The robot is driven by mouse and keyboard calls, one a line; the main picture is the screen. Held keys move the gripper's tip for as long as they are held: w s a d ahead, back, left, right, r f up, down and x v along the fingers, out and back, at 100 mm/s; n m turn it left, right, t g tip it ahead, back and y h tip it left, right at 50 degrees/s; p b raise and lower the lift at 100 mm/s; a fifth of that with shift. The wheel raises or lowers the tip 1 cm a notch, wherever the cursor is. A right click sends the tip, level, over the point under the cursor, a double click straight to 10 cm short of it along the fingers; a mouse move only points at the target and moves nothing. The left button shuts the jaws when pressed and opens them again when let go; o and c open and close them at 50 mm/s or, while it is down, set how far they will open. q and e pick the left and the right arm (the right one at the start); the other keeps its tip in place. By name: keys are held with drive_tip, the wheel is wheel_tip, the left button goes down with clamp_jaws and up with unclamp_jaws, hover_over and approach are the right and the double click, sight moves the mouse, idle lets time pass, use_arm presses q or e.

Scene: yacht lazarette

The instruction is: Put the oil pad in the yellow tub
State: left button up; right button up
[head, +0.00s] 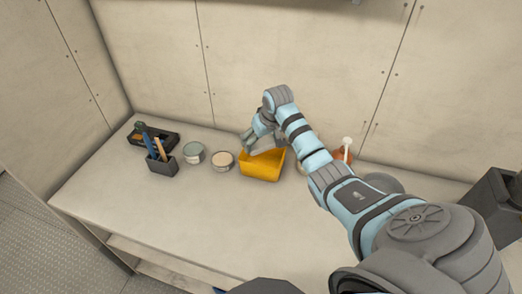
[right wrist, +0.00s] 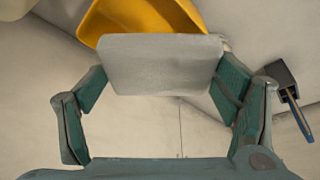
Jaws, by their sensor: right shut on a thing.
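The oil pad (right wrist: 160,65) is a flat grey rectangle, seen in the right wrist view between the two fingers of my right gripper (right wrist: 162,88). The gripper is shut on it. The yellow tub (head: 262,172) stands on the bench in the head view, and my right gripper (head: 254,140) is over its back left part. Part of the tub (right wrist: 140,15) also shows behind the pad in the right wrist view. How high the pad is above the tub is hard to tell. My left gripper is not in view.
Left of the tub stand two round tins (head: 222,160), a dark holder with tools (head: 162,163) and a black tray (head: 153,136). An orange item with a white top (head: 345,150) is partly behind my right arm. The bench front (head: 190,220) is clear.

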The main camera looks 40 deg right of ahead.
sight(261, 152)
wheel_tip(261, 152, down, 5)
drive_tip(key=shift+f, duration=0.1)
drive_tip(key=shift+f, duration=0.45)
drive_tip(key=o, duration=1.5)
drive_tip(key=v, duration=1.3)
drive_tip(key=shift+w+r, duration=0.1)
drive_tip(key=shift+w, duration=0.2)
